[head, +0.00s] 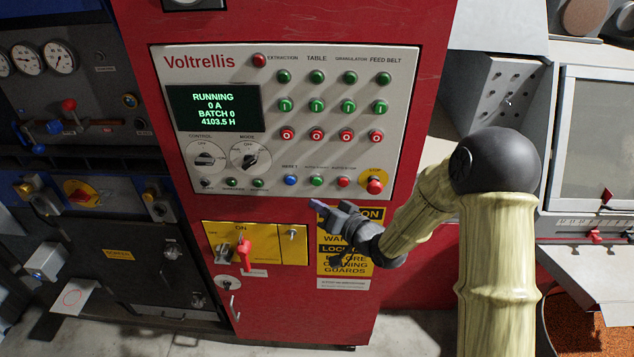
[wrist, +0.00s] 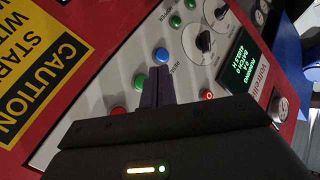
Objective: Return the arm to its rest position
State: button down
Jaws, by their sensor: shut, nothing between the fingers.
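My gripper (head: 318,206) is at the end of my arm, in front of the lower part of the red Voltrellis cabinet in the head view. In the wrist view the two dark fingers of my gripper (wrist: 157,88) are together with nothing between them. They point toward the row of buttons, with the blue button (wrist: 162,55) just beyond the tips. I cannot tell from the pictures whether the fingertips touch the panel. The arm is bent and reaches in from the right side of the head view.
The control panel (head: 215,57) has a display (head: 213,108) reading RUNNING, 0 A, BATCH 0. Below it are a yellow plate with a red switch handle (head: 244,252) and a warning label (head: 347,283). A grey machine (head: 595,130) stands at the right, a dark gauge cabinet (head: 95,90) at the left.

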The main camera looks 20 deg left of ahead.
jog(key=s+d+f+m+h+b, duration=0.1)
jog(key=d+f+m+h+b, duration=0.15)
jog(key=d+h, duration=1.2)
jog(key=s+d+m+g+b, duration=0.1)
jog(key=s+d+g, duration=0.4)
jog(key=s+d, duration=1.2)
jog(key=shift+s+d+f+m+g, duration=0.25)
jog(key=shift+f+m+g, duration=0.15)
jog(key=shift+m, duration=0.05)
jog(key=shift+y, duration=0.25)
dwell(4.2)
